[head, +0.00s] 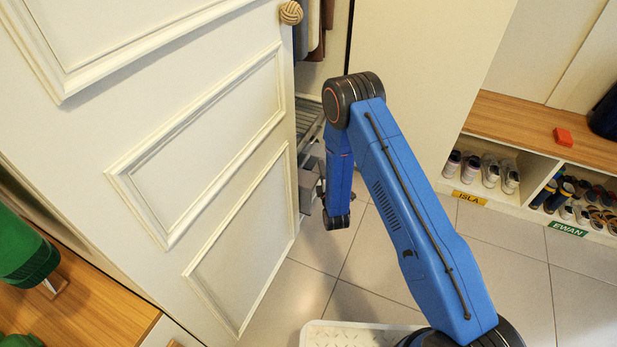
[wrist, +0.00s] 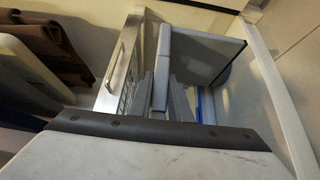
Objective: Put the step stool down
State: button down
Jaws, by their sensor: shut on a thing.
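The step stool, grey, shows partly at the closet opening in the head view (head: 307,180), beyond the white door's edge. In the wrist view its flat grey panel (wrist: 205,52) and a thin upright grey edge fill the upper middle. My gripper (wrist: 163,95) is shut on that thin edge, one finger on each side. In the head view the fingers are largely hidden behind my arm and the door. What lies under the stool is hidden, so I cannot tell whether it touches the floor.
The white panelled door (head: 190,150) stands open close on the left. A grey slatted rack (head: 309,122) and hanging clothes (head: 312,30) are inside the closet. Shoe cubbies (head: 520,208) line the right. Tiled floor (head: 490,275) is clear before them.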

jog(key=w+a, duration=0.2)
jog(key=a, duration=0.3)
notch_tip(320, 180, down, 7)
jog(key=shift+a, duration=0.35)
dwell(0.4)
jog(key=c, duration=1.6)
grip_release()
jog(key=shift+c, duration=0.2)
jog(key=v, duration=1.2)
